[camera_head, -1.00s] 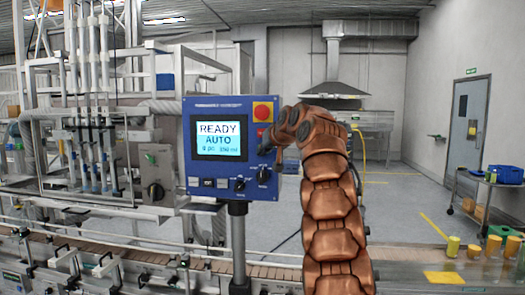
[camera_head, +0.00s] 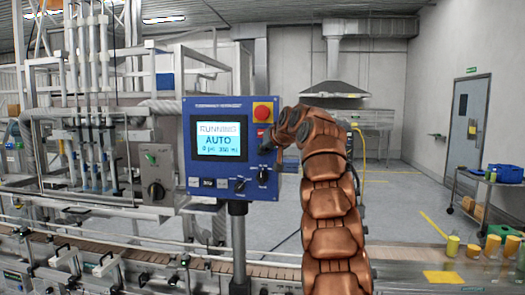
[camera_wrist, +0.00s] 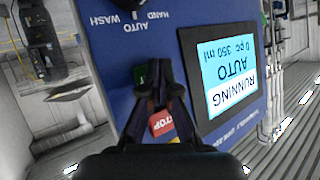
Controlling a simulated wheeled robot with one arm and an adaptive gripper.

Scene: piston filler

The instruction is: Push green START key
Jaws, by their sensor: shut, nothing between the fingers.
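The blue control panel (camera_head: 190,108) stands on a post in front of the machine. Its screen (camera_head: 219,138) reads RUNNING, AUTO, 0 pc, 350 ml. In the head view my gripper (camera_head: 268,146) is at the panel's right edge and hides the green key.
A red emergency stop on a yellow plate (camera_head: 262,112) sits above my gripper. Rotary knobs (camera_head: 262,175) sit below it. A conveyor (camera_head: 150,255) runs along the front, with yellow containers (camera_head: 473,250) at right. A cart (camera_head: 490,195) stands on the open floor at right.

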